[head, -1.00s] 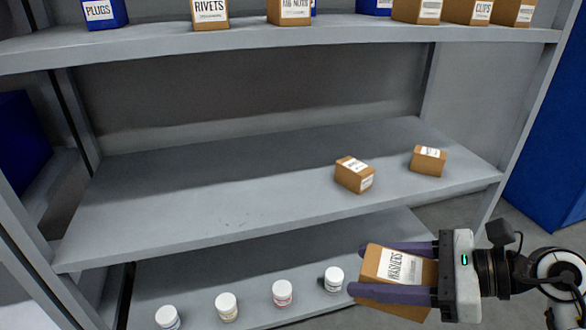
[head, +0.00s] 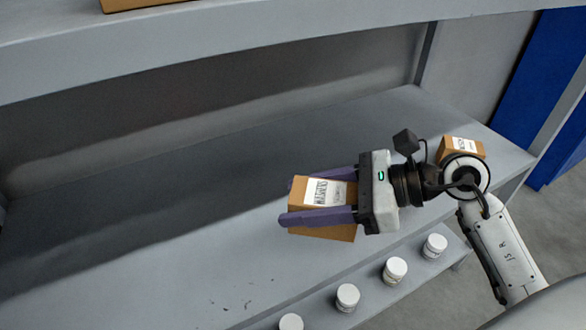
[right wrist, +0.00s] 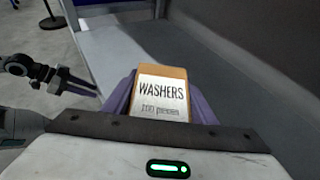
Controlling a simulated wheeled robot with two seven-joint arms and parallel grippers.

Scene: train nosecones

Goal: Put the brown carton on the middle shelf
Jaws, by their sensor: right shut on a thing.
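My right gripper (head: 288,203) is shut on a brown carton (head: 327,192), with one purple finger on each side of it. The carton's white label reads "WASHERS" in the right wrist view (right wrist: 161,92). The gripper holds the carton over the front part of the grey middle shelf (head: 190,265); I cannot tell whether its underside touches the shelf. My left gripper (right wrist: 78,84) shows small at the left of the right wrist view; its opening is unclear there. It is out of the head view.
Another brown carton (head: 460,146) stands on the middle shelf at the right, partly behind my right arm. Several white-lidded jars (head: 396,268) stand on the lower shelf. The upper shelf (head: 250,22) hangs above. The middle shelf is bare to the left.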

